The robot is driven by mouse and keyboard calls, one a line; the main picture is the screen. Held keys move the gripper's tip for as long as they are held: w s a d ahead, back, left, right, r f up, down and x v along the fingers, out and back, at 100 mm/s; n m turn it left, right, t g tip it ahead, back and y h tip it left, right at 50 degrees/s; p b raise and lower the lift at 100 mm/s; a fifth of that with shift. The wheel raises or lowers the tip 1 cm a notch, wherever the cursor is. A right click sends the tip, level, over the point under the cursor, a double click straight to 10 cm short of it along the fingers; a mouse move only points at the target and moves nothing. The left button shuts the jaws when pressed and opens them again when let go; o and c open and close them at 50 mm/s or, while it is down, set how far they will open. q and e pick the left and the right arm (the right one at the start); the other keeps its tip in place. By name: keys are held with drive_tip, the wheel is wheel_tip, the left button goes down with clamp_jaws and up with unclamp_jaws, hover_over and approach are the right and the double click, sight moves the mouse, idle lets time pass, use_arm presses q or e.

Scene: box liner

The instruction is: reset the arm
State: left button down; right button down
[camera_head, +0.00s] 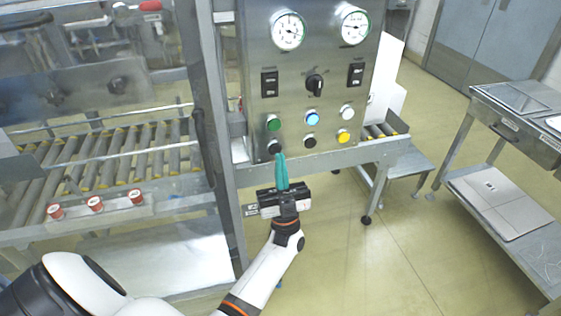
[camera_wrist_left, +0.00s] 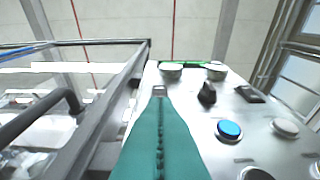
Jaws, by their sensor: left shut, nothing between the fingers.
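My left gripper (camera_head: 281,158) has teal fingers pressed together with nothing between them. It points up at the lower left of the steel control panel (camera_head: 330,95), its tips beside the lower-left black button (camera_head: 274,147) and below the green button (camera_head: 273,124). I cannot tell whether the tips touch the panel. In the left wrist view the shut fingers (camera_wrist_left: 159,100) fill the lower middle and hide part of the panel face. My left arm comes in from the lower left. My right gripper is not in view.
The panel carries gauges (camera_head: 288,30), a black rotary knob (camera_head: 315,85), a blue button (camera_head: 312,118) and a yellow button (camera_head: 343,136). A steel cart (camera_head: 515,125) stands right; floor between is clear.

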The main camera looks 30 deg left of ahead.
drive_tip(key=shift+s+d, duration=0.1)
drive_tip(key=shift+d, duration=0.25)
